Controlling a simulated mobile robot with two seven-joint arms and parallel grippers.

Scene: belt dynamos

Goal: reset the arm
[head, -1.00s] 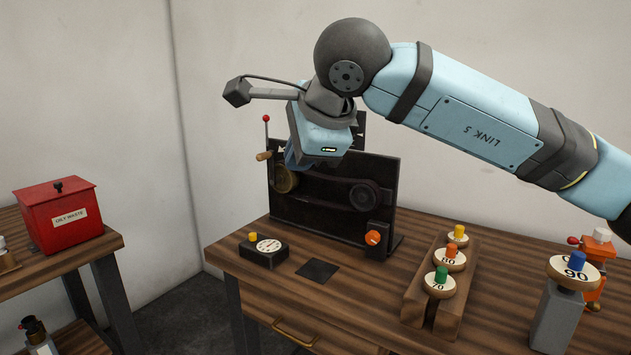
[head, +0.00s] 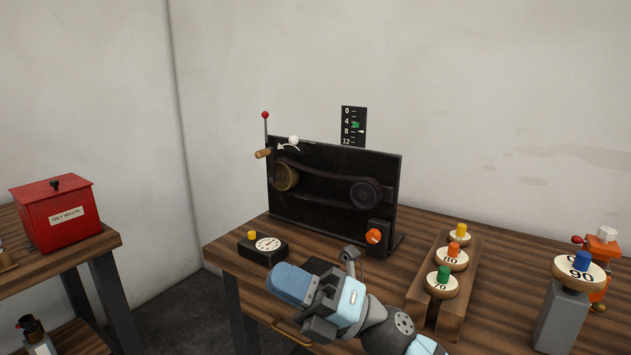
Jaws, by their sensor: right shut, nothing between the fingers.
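My right gripper (head: 290,282) is shut and empty. It shows low in the head view, above the front of the wooden bench (head: 228,252), pointing left. Its arm comes in from the bottom. The belt dynamo rig, a black upright panel (head: 325,167), stands behind it with a belt (head: 325,187) around a brass pulley (head: 286,177) and a dark pulley (head: 364,195). A red-tipped lever (head: 265,117) and a wooden crank handle (head: 263,153) are at its left edge. My left gripper is out of view.
A dial box (head: 264,250) sits left of my gripper. A wooden rack (head: 417,292) with numbered weights stands to the right, then a grey post (head: 562,316) bearing the 90 disc (head: 578,271). A red oily waste bin (head: 57,214) is on the left table.

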